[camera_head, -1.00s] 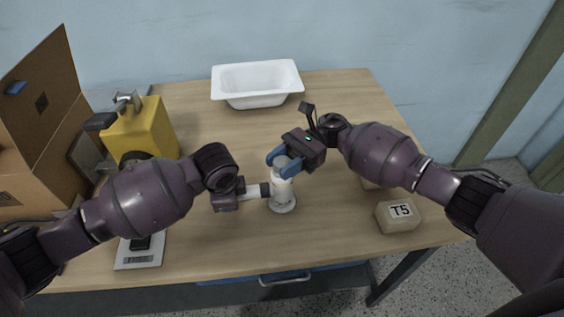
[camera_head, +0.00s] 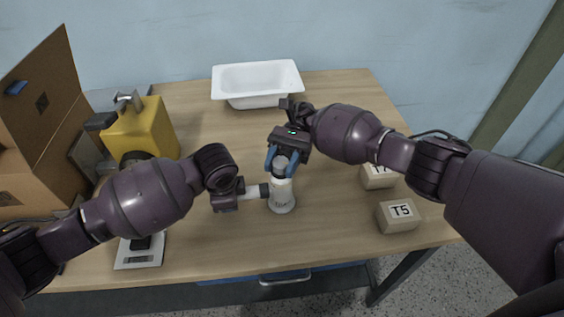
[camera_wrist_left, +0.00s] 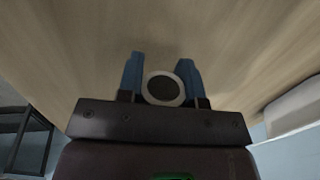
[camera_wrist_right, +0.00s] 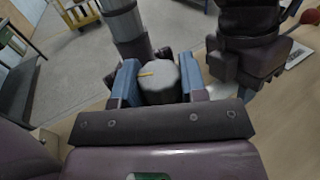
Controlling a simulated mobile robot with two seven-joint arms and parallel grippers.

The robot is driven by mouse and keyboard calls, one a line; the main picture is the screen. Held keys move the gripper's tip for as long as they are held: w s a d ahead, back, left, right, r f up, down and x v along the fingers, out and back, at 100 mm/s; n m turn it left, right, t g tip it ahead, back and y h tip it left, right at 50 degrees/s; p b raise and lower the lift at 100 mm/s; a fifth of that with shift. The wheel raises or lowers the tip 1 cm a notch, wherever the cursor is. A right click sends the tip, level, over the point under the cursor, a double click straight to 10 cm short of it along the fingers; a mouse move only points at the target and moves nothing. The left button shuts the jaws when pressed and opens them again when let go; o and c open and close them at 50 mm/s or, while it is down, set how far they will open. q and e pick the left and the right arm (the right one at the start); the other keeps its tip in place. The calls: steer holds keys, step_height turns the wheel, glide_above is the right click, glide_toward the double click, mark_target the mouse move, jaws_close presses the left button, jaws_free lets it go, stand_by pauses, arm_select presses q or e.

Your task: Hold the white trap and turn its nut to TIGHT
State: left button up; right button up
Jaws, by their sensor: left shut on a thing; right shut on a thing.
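The white trap (camera_head: 281,196) stands upright on the table, with a side pipe (camera_head: 256,191) pointing left. My left gripper (camera_head: 244,192) is shut on that side pipe; the left wrist view shows its round dark end (camera_wrist_left: 163,88) between the blue fingers. The nut (camera_wrist_right: 158,82) is at the trap's top, grey with a yellow line in the right wrist view. My right gripper (camera_head: 281,163) is shut on the nut from above, its blue fingers on either side. The lettering on the trap is too small to read.
A white tub (camera_head: 257,98) sits at the back. Boxes stand at the right, one marked T5 (camera_head: 398,216). A yellow container (camera_head: 140,130) and a cardboard box (camera_head: 45,130) are at the left. A scale-like plate (camera_head: 138,258) lies at the front left.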

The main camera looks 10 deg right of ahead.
mark_target(282, 161)
steer(key=shift+a+g+h, duration=0.15)
steer(key=shift+g+h, duration=0.15)
steer(key=shift+h, duration=0.1)
steer(key=shift+w+d+f+n, duration=0.1)
steer(key=shift+d+n, duration=0.2)
stand_by(0.3)
steer(key=o, duration=0.9)
steer(key=shift+o, duration=0.2)
step_height(282, 161, up, 10)
steer(key=shift+r, duration=0.1)
